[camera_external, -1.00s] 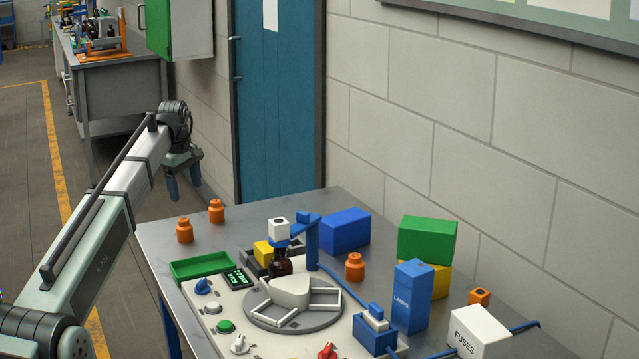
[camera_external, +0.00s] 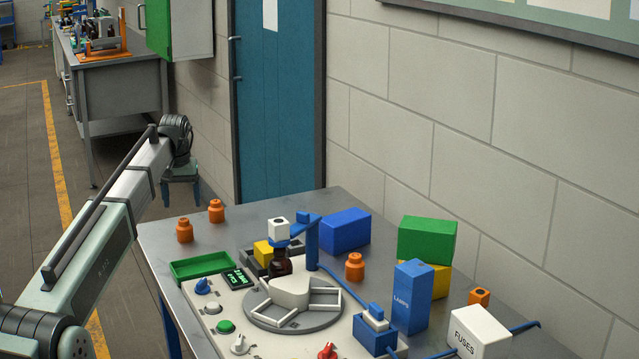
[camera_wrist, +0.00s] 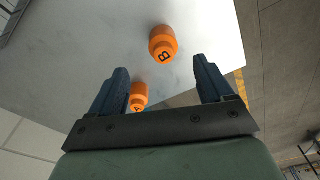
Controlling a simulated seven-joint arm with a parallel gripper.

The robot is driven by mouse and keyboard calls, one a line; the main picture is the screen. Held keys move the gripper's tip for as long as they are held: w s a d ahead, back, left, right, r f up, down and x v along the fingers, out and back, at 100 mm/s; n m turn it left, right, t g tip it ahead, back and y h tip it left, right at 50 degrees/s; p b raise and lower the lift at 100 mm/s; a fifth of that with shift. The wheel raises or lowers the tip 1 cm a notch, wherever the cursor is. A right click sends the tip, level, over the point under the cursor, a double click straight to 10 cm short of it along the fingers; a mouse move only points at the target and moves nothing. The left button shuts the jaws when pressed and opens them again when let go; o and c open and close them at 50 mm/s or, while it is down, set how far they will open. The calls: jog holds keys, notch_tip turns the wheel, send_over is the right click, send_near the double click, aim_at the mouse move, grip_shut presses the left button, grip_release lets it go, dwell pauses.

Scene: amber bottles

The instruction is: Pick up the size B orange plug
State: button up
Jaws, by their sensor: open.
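The size B orange plug (camera_wrist: 163,43) shows its letter in the wrist view, ahead of the fingertips and about between them. By its place it matches the nearer of two plugs at the table's left end in the external view (camera_external: 184,230). The size A orange plug (camera_wrist: 139,95) is lower in the wrist view, next to the left finger; it matches the plug by the far edge (camera_external: 216,210). My gripper (camera_external: 181,197) is open and empty, raised near the table's far left corner, apart from both plugs. Its two blue fingers also show in the wrist view (camera_wrist: 159,66).
A third orange plug (camera_external: 355,266) stands farther right near the blue post (camera_external: 312,245). A green tray (camera_external: 200,266) and the control panel (camera_external: 215,307) lie in front of the left plugs. Bare metal tabletop (camera_external: 256,210) surrounds the two left plugs.

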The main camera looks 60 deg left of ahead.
aim_at(183, 220)
jog(key=f, duration=0.5)
jog(key=shift+w+a, duration=0.1)
jog(key=shift+a, duration=0.2)
jog(key=shift+a+f, duration=0.2)
jog(key=shift+f, duration=0.65)
jog(key=shift+a+f, duration=0.15)
jog(key=shift+f, duration=0.7)
jog(key=shift+a+f, duration=0.2)
jog(key=shift+f, duration=0.65)
jog(key=shift+c, duration=0.3)
jog(key=c, duration=1.1)
jog(key=shift+r, duration=0.1)
